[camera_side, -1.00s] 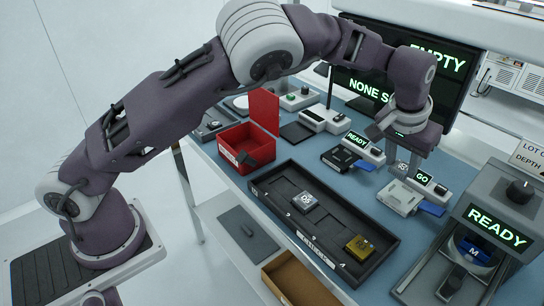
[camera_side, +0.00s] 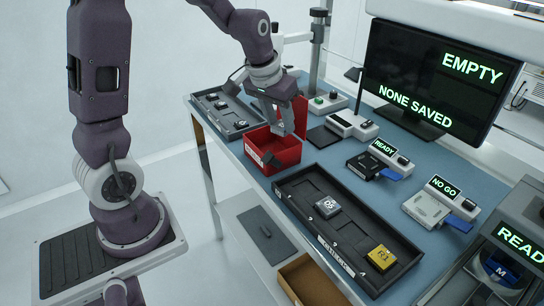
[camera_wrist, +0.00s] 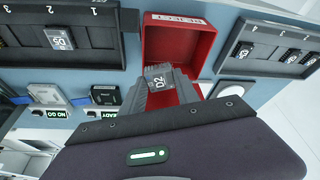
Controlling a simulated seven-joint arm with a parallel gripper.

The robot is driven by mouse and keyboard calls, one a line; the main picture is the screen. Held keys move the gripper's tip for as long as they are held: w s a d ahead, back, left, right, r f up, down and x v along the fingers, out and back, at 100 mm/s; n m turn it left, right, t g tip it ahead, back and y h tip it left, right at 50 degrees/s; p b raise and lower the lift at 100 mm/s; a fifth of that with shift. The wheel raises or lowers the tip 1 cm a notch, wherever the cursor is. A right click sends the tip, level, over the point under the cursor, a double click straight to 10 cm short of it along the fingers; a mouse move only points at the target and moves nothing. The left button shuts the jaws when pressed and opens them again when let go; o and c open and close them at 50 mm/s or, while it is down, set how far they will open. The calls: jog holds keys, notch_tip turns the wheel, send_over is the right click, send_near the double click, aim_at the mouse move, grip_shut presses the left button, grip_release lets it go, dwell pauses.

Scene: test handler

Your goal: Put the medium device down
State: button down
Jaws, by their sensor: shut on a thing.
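My gripper (camera_side: 284,124) is at the red bin (camera_side: 273,158) in the side view, pointing down over its opening. In the wrist view, its two grey fingers (camera_wrist: 161,88) are shut on a small dark grey device (camera_wrist: 159,81) marked D2. The red bin (camera_wrist: 178,40) lies under the device there, with a REJECT label on its rim. The held device cannot be made out in the side view. Its height above the bin floor is hard to judge.
The bin's red lid (camera_side: 301,114) stands open behind. A black tray (camera_side: 290,197) in front holds a grey device (camera_side: 327,207) and a gold device (camera_side: 381,257). Another tray (camera_side: 222,118) stands at left. Test stations (camera_side: 428,208) are at right, one reading NO GO.

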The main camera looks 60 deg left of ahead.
jog(key=shift+n, duration=0.4)
jog(key=a+f, duration=0.1)
jog(key=f, duration=0.2)
jog(key=a+f, duration=0.1)
jog(key=f, duration=0.2)
jog(key=a+f, duration=0.1)
jog(key=f, duration=0.2)
jog(key=shift+s+f, duration=0.2)
jog(key=shift+s, duration=0.2)
jog(key=shift+f, duration=0.1)
jog(key=c, duration=1.2)
grip_release()
